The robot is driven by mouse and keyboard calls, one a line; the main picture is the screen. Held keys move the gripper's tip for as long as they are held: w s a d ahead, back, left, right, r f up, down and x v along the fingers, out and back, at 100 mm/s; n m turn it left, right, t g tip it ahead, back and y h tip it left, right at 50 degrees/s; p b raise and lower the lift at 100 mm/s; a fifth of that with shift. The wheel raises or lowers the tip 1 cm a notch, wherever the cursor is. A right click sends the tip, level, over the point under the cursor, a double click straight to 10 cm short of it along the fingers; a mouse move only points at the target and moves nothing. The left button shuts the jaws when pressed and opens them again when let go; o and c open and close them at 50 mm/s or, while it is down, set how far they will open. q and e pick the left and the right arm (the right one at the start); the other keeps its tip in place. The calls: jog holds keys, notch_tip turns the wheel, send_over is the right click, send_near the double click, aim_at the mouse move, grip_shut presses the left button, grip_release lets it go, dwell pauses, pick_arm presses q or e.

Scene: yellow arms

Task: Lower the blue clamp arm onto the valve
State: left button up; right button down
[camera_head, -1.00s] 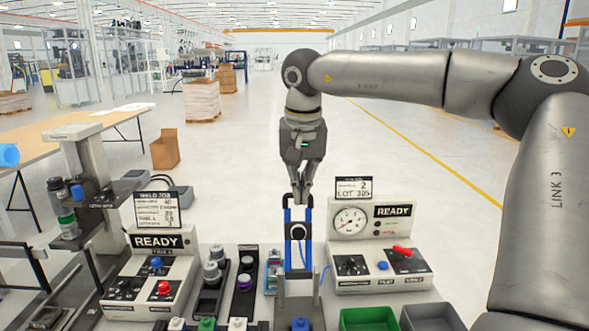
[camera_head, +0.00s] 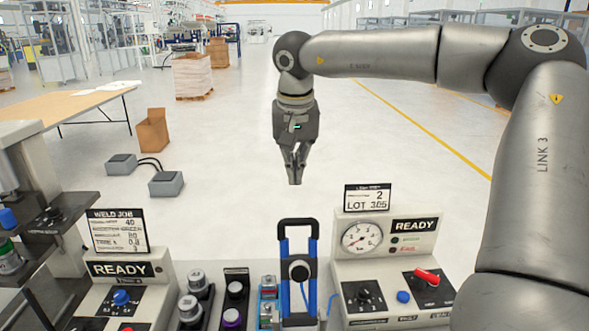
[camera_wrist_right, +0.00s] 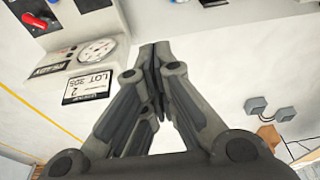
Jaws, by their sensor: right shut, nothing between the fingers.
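The blue clamp arm (camera_head: 314,246) stands upright on the bench, with two blue side bars, a black crossbar at the top and a round black pad (camera_head: 299,270) between the bars. My right gripper (camera_head: 296,180) is shut and empty. In the head view it hangs above the clamp's crossbar with a gap between them. The shut fingers (camera_wrist_right: 157,55) also show in the right wrist view, where the clamp does not appear. I cannot make out the valve; the clamp's base runs out of the frame. My left gripper is not in view.
Right of the clamp stands a READY panel (camera_head: 415,227) with a gauge, knobs and a red lever. Left are small round-topped parts (camera_head: 191,280) in dark holders and another READY panel (camera_head: 117,269). A press stand (camera_head: 30,160) is far left. The space around my gripper is clear.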

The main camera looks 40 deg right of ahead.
notch_tip(320, 180, down, 7)
jog(key=s+a+p, duration=0.1)
jog(key=p, duration=0.2)
jog(key=shift+s+p, duration=0.3)
jog(key=shift+a+f, duration=0.1)
